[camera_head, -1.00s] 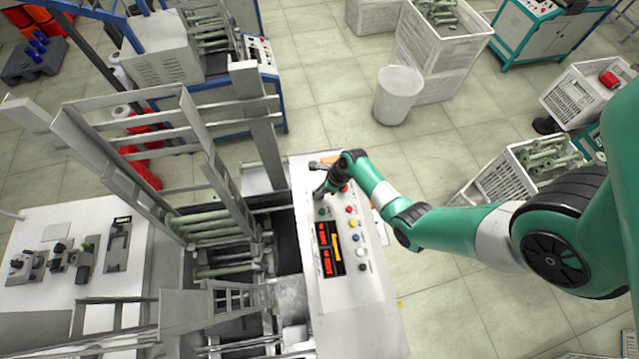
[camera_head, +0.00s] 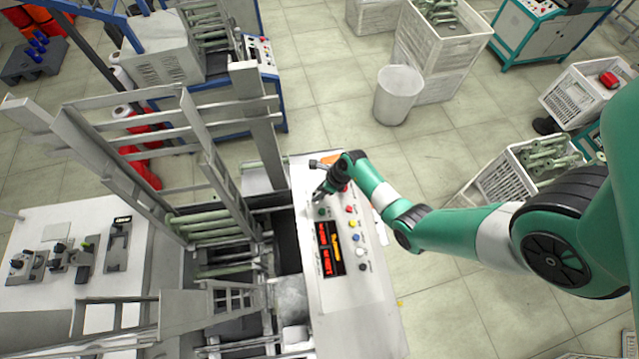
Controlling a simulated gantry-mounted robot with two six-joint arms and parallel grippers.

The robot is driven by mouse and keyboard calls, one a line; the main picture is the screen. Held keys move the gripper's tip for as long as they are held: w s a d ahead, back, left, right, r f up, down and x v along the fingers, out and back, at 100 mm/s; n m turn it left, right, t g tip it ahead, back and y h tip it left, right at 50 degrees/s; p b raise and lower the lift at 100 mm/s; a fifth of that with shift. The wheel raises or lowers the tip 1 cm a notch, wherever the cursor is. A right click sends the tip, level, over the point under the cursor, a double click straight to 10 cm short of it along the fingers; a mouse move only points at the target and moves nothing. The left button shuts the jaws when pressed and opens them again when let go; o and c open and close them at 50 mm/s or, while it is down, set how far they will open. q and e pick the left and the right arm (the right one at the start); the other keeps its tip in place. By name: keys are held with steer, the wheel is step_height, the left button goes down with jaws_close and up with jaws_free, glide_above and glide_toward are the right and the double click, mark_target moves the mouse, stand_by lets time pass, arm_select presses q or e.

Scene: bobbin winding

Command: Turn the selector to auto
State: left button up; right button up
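The control panel (camera_head: 345,290) is a white sloped box in the middle of the view. The selector is not clearly visible; the gripper and wrist cover that part of the panel. The fingers are too small and dark to tell whether they are open or shut. My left gripper is out of view.
A grey metal frame with rails (camera_head: 190,130) stands left of the panel. A white table (camera_head: 60,225) with small fixtures is at the far left. A white bin (camera_head: 397,95) and crates of green bobbins (camera_head: 510,172) stand to the right. The floor between is clear.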

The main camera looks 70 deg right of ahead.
steer(key=v, duration=1.1)
steer(key=shift+s+r, duration=0.2)
steer(key=shift+r, duration=0.1)
